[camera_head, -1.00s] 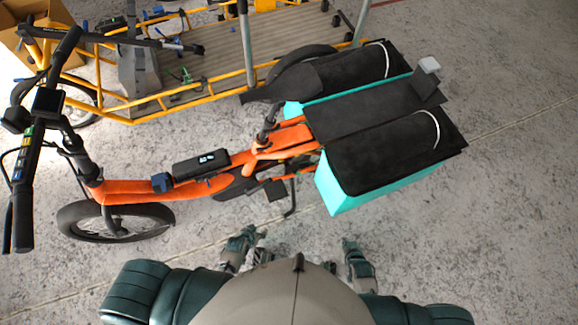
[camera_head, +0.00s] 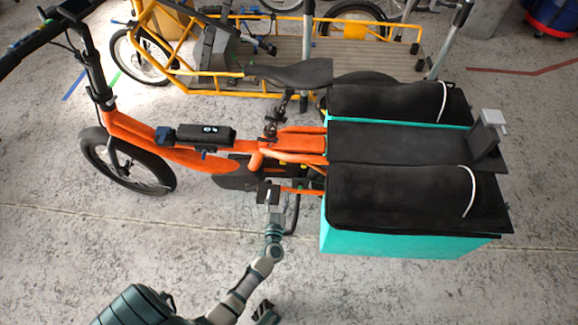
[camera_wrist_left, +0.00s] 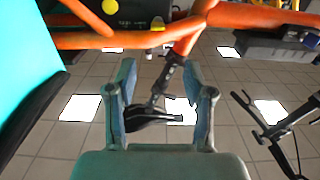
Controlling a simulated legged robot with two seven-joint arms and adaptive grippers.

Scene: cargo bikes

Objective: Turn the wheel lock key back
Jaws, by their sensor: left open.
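The orange cargo bike (camera_head: 170,155) stands across the head view, front wheel at the left. I cannot make out the wheel lock or its key for certain. My left gripper (camera_head: 274,217) is open and empty, low beside the bike near its pedal (camera_head: 267,193). A small yellow part (camera_wrist_left: 157,23) shows on the frame beyond the fingertips. A dark piece at the bottom of the head view may be my right gripper.
Teal panniers with black covers (camera_head: 415,200) hang at the bike's rear, right of my left gripper. A yellow cargo bike (camera_head: 220,92) stands close behind. The floor in front is clear.

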